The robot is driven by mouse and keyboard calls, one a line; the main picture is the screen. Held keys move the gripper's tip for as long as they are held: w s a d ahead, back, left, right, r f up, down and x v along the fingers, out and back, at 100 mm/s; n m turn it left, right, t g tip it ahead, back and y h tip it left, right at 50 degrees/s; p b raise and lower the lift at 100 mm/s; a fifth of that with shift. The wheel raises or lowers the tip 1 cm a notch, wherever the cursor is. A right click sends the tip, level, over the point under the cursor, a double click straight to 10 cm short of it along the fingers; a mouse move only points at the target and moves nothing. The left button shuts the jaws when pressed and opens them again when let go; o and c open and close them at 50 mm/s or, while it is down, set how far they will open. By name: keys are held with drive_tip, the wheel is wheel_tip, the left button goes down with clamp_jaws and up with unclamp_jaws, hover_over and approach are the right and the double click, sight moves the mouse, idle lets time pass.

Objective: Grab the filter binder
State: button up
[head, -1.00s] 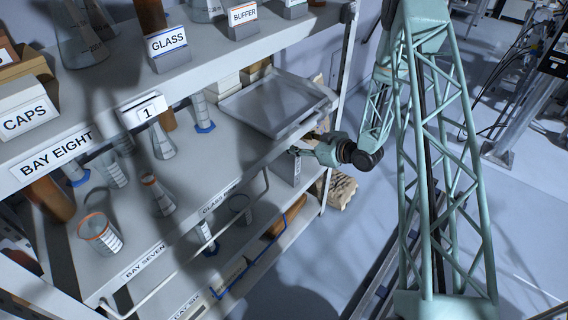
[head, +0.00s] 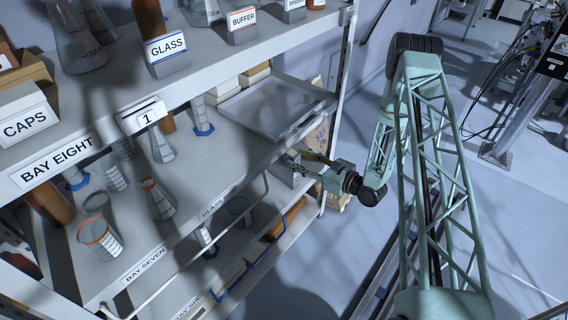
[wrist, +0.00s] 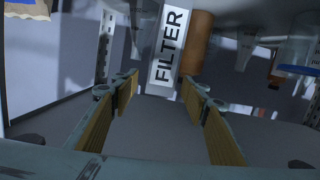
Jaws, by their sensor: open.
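The filter binder (wrist: 166,48) stands straight ahead in the wrist view, a pale upright box with a white FILTER label. My gripper (wrist: 160,88) is open, its wood-coloured finger pads spread to left and right. The binder shows in the gap between the fingertips, seemingly a little beyond them, and nothing is held. In the head view my gripper (head: 299,162) is at the right end of the shelf unit, just below the shelf with the tray. The binder (head: 281,173) is partly visible there, beside the fingers and shaded by the shelf above.
A brown cylinder (wrist: 196,42) stands close to the binder's right, near the right fingertip. Glassware (wrist: 248,45) is farther right. The grey tray (head: 270,108) lies on the shelf above my gripper. A shelf post (head: 338,95) is close by. The floor to the right is open.

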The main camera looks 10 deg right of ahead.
sight(283, 163)
drive_tip(key=shift+m+t, duration=0.6)
drive_tip(key=shift+t, duration=0.3)
drive_tip(key=shift+s+d+f, duration=0.35)
drive_tip(key=shift+s+f, duration=0.25)
drive_tip(key=shift+s, duration=0.05)
drive_tip(key=shift+s+d+f, duration=0.35)
drive_tip(key=shift+s+f, duration=0.25)
drive_tip(key=shift+s+d+f, duration=0.35)
drive_tip(key=shift+s+f, duration=0.25)
drive_tip(key=shift+s, duration=0.05)
drive_tip(key=shift+w+a, duration=0.1)
drive_tip(key=x, duration=0.8)
drive_tip(key=shift+w+b, duration=0.2)
drive_tip(key=shift+b, duration=0.2)
drive_tip(key=shift+a, duration=0.15)
drive_tip(key=b+x, duration=0.1)
drive_tip(key=x, duration=0.4)
drive_tip(key=shift+w, duration=0.1)
drive_tip(key=shift+c, duration=0.2)
